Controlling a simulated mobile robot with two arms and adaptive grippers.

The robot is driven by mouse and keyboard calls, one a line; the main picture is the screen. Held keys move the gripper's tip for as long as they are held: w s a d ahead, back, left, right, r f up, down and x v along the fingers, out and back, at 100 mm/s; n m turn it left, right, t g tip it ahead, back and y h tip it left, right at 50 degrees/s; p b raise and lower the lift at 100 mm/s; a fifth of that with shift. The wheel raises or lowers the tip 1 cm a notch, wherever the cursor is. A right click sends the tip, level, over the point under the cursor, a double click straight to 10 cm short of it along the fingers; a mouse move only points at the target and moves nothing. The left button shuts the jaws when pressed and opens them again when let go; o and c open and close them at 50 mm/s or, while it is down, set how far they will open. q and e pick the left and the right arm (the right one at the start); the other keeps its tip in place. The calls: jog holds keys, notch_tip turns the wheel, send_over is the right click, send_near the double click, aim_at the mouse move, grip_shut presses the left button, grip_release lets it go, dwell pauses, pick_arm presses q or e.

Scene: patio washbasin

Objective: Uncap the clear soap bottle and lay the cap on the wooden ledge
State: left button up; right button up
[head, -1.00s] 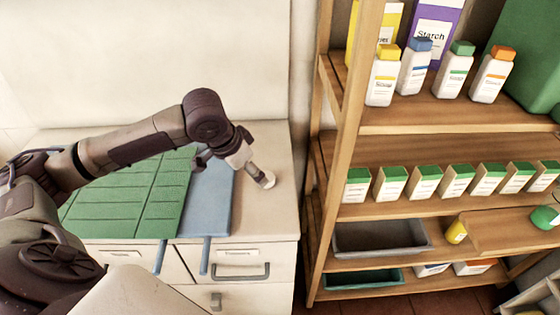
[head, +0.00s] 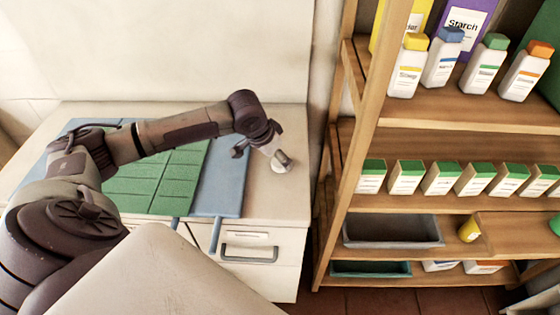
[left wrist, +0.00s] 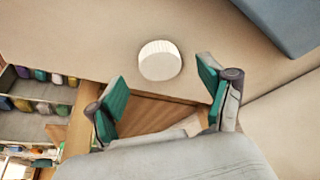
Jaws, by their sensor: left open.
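A white, round, ribbed thing that looks like a cap (left wrist: 160,60) shows in the left wrist view against the beige counter. In the head view a small white thing (head: 284,166) is at my left gripper's tip, near the counter's right edge. My left gripper (left wrist: 160,84) is open, with its two green-padded fingers apart and nothing seen held between them. The white thing lies just beyond the gap between the fingertips. I cannot make out a clear bottle body, and whether the cap sits on one cannot be told. My right gripper is not in view.
A blue mat (head: 232,185) and green ribbed sheet (head: 165,180) lie left on the counter. A wooden shelf unit (head: 450,113) stands at the right, holding several labelled bottles, cartons and a grey tray (head: 392,243). A wooden board (head: 500,228) sits low in it.

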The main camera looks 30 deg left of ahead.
pick_arm(q)
jog(key=x, duration=0.2)
jog(key=shift+w+f, duration=0.2)
jog(key=shift+f, duration=0.05)
jog(key=shift+r, duration=0.1)
jog(key=c, duration=0.7)
jog(key=shift+c, duration=0.6)
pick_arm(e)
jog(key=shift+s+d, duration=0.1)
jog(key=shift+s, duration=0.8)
pick_arm(q)
jog(key=shift+r, duration=0.1)
